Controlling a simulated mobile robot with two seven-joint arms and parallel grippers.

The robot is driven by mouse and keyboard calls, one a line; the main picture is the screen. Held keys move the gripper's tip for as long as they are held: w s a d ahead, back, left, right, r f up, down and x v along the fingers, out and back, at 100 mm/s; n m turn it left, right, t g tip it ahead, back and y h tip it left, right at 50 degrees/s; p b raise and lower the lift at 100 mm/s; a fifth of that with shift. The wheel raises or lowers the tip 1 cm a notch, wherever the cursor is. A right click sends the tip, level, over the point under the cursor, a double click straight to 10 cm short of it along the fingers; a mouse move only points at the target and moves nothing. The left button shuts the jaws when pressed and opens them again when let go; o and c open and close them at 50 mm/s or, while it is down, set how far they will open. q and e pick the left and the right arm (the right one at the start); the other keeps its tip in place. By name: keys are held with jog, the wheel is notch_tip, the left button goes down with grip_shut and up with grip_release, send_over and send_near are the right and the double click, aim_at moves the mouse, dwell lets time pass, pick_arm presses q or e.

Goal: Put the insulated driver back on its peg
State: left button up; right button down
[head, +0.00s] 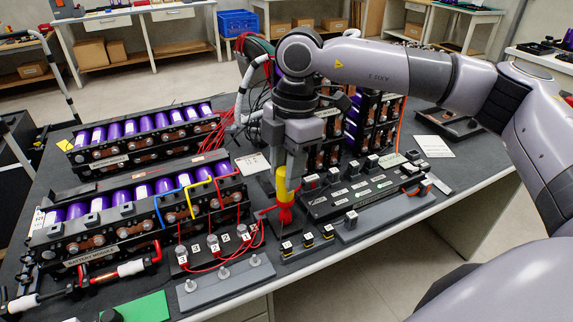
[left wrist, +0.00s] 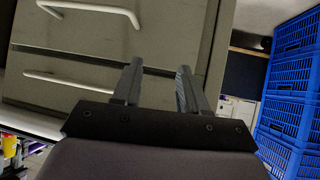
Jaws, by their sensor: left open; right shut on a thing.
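The insulated driver (head: 282,184), yellow above and red below, is held roughly upright in my right gripper (head: 285,178). That gripper points down over the bench, between the battery module and the black labelled unit. The driver's lower end is near a low rack with small numbered blocks (head: 308,240); I cannot tell whether it touches anything. I cannot tell which peg belongs to the driver. My left gripper (left wrist: 158,75) is open and empty in the left wrist view, facing grey drawers.
The battery module (head: 135,210) with purple cells and coloured busbars fills the left of the bench. The black labelled unit (head: 355,190) stands right of the driver. Red cables lie close by. In the left wrist view, drawer handles (left wrist: 85,85) and blue crates (left wrist: 290,110) are near.

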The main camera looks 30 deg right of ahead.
jog(key=shift+f, duration=0.15)
dwell(0.4)
jog(key=c, duration=0.7)
grip_release()
notch_tip(320, 180, up, 6)
jog(key=p, duration=0.4)
